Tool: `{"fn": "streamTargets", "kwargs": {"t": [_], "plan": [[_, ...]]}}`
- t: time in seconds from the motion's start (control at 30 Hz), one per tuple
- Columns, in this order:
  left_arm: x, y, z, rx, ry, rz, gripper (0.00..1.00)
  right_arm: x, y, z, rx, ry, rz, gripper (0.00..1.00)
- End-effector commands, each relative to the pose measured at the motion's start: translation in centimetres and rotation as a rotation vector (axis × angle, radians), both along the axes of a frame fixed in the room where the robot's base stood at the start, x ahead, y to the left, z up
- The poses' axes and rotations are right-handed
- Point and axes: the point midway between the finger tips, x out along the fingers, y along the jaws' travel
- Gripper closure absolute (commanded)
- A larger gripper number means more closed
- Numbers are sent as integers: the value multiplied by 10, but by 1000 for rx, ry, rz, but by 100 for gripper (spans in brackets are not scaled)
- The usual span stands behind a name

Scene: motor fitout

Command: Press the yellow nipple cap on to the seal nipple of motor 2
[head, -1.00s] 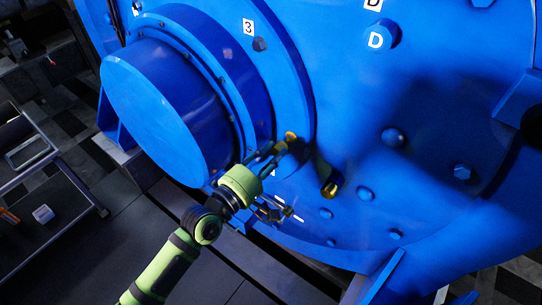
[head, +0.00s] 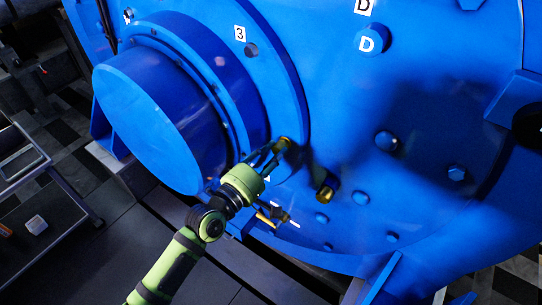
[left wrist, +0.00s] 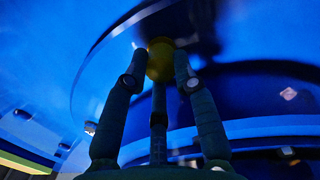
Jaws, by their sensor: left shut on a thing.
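The yellow nipple cap (head: 284,142) is small and sits between the fingertips of my left gripper (head: 279,146). In the left wrist view the yellow cap (left wrist: 160,60) is at the upper middle, with the gripper's dark fingers (left wrist: 160,78) closed around it. The cap is close to the blue motor (head: 310,55), low beside its round flange. The seal nipple cannot be made out; the cap and fingers cover that spot. I cannot tell whether the cap touches the motor. My right gripper is not in view.
A brass-coloured fitting (head: 325,192) sticks out of the motor to the right of my left gripper. Several blue bolts (head: 386,141) dot the motor face. A small item with yellow and white parts (head: 275,215) lies below the gripper. A trolley (head: 35,200) stands at left.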

Motion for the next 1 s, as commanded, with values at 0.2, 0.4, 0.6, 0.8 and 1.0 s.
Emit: {"fn": "streamTargets", "kwargs": {"t": [0.2, 0.4, 0.6, 0.8, 1.0], "plan": [[2, -2, 0, 1, 1, 0, 45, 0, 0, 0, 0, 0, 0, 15], [2, -2, 0, 1, 1, 0, 45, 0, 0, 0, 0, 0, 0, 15], [-1, 1, -1, 1, 1, 0, 45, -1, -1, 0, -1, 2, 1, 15], [-25, 20, -2, 3, 3, -1, 45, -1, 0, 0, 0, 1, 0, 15], [-58, 48, -4, 5, 4, 0, 45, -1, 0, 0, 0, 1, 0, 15]]}}
